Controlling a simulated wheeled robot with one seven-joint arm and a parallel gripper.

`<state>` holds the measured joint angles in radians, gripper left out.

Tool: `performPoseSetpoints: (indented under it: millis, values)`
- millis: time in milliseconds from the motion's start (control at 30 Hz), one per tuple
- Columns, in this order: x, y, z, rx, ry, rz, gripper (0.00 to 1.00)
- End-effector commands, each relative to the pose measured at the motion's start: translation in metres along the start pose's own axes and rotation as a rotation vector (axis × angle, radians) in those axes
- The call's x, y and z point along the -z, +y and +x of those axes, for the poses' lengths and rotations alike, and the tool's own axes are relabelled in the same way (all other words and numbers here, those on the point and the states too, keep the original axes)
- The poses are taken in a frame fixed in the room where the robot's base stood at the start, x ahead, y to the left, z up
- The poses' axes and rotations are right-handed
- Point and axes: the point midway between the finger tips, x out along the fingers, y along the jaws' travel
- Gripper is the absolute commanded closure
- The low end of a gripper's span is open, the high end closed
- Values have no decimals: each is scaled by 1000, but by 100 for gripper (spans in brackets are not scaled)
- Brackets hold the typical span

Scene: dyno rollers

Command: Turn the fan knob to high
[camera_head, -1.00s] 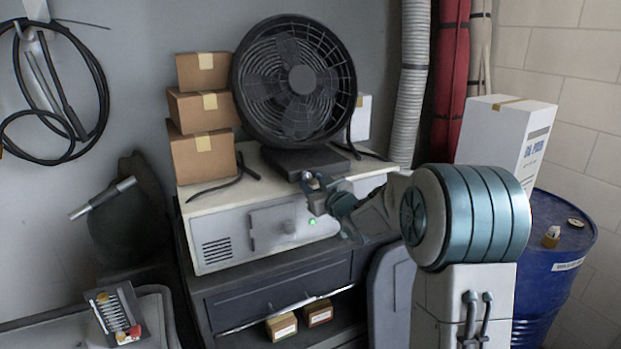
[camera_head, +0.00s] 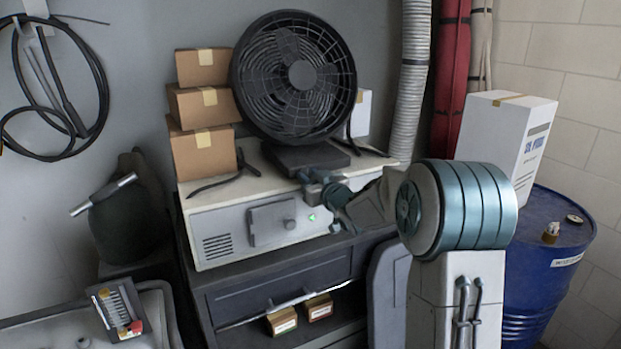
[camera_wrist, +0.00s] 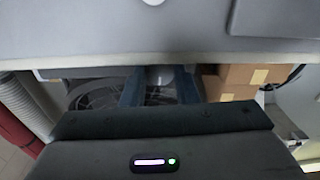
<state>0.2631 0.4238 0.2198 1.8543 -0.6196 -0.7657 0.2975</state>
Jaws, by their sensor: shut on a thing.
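The black round fan (camera_head: 292,78) stands on a dark base (camera_head: 308,157) on top of the pale grey cabinet unit (camera_head: 235,215). My gripper (camera_head: 312,184) is at the front of the fan base, just above the cabinet's top front edge. In the wrist view, its two blue-grey fingers (camera_wrist: 160,88) close around a small light grey piece, which looks like the fan knob (camera_wrist: 161,74). The knob's mark and setting are hidden by the fingers. The fan also shows beyond the fingers in the wrist view (camera_wrist: 95,97).
Stacked cardboard boxes (camera_head: 203,110) stand left of the fan. The cabinet front carries a dark panel (camera_head: 268,222) and a green light (camera_head: 312,217). A ribbed grey hose (camera_head: 411,90) hangs behind. A blue drum (camera_head: 545,250) with a white box (camera_head: 505,140) is at the right.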

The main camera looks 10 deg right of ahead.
Motion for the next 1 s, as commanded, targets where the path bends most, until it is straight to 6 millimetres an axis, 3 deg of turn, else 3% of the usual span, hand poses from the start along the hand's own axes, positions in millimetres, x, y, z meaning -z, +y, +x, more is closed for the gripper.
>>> performPoseSetpoints:
  millis: [200, 533, 567, 1000]
  values:
    - [-1, 0, 0, -2, 5, 137, 96]
    - [-1, 0, 0, -1, 5, 151, 96]
    - [-1, 0, 0, -1, 5, 151, 64]
    - [-2, 0, -9, -2, 4, 149, 64]
